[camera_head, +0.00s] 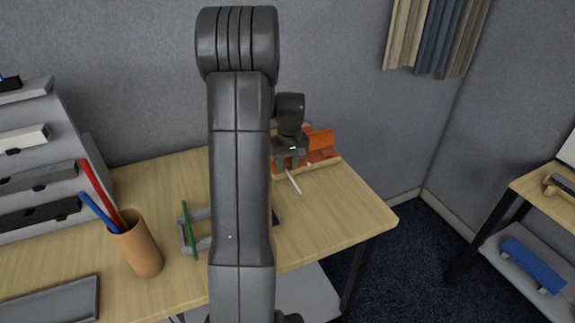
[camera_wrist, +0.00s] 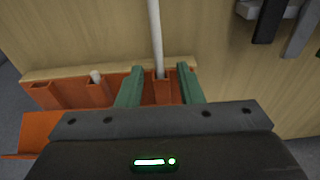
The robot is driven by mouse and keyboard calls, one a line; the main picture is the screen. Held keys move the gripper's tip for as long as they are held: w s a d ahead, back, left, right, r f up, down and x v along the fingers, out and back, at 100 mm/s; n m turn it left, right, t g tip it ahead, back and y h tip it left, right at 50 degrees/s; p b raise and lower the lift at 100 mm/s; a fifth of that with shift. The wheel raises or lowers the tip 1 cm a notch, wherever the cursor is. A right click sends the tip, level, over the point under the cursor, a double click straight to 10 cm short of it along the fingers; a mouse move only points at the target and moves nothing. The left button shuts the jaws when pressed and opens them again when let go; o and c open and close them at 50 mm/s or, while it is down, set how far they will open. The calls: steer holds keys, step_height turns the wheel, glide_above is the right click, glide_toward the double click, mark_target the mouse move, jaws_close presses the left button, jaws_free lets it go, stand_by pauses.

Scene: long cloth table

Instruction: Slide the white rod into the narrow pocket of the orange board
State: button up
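The orange board (camera_wrist: 45,95) lies along the back of the table; it also shows in the head view (camera_head: 322,140). The white rod (camera_wrist: 155,35) runs lengthwise, with its near end at a narrow orange channel of the board; how far it sits inside is unclear. In the head view the rod (camera_head: 293,182) sticks out toward the front. My gripper (camera_wrist: 160,68) is over the board, its green fingers apart on either side of the rod, with gaps to it.
A light wood strip (camera_wrist: 60,73) runs along the board's front. On the table (camera_head: 340,210) stand a grey frame with a green stick (camera_head: 190,230) and an orange-brown cup (camera_head: 138,250) holding red and blue sticks. A grey stepped rack (camera_head: 40,150) is at left. The table right of the rod is clear.

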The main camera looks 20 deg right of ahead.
mark_target(289, 175)
step_height(289, 175, up, 14)
steer(key=s, duration=0.1)
steer(key=shift+s+f+b, duration=0.2)
steer(key=shift+s+b, duration=0.1)
steer(key=shift+b, duration=0.15)
steer(key=shift+d, duration=0.1)
